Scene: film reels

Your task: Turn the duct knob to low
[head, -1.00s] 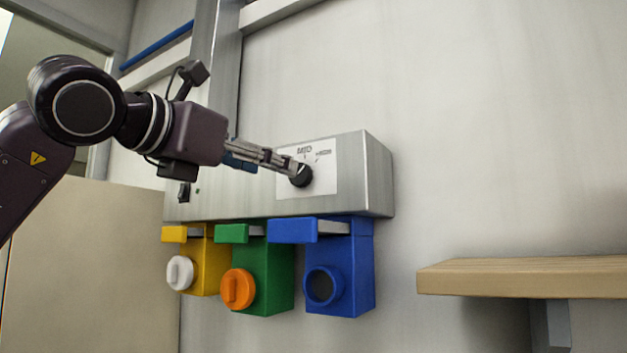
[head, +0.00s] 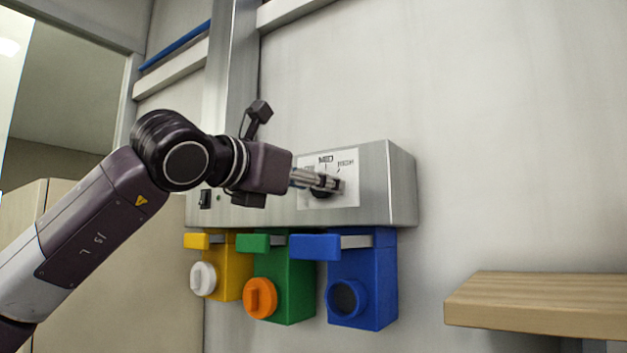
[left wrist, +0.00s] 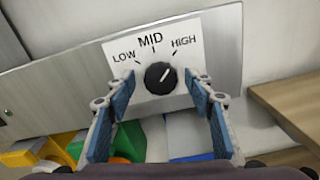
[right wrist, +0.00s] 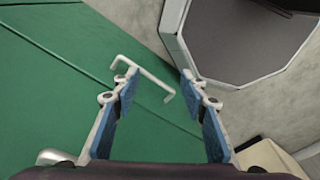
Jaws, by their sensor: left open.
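The duct knob (left wrist: 160,77) is round and black, on a white label plate (left wrist: 186,36) marked LOW, MID and HIGH. Its pale pointer line slants up and right, toward the HIGH side. My left gripper (left wrist: 160,80) is open, with one finger on each side of the knob; I cannot tell whether either finger touches it. In the head view my left gripper (head: 335,184) lies in front of the knob (head: 321,194) and partly hides it. My right gripper (right wrist: 158,78) is open and empty, seen only in the right wrist view.
The plate is on a grey metal box (head: 387,192) on the wall. Below hang yellow (head: 228,282), green (head: 291,290) and blue (head: 377,290) units. A wooden shelf (head: 540,300) juts out at right. The right wrist view shows a green surface with a white handle (right wrist: 147,72).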

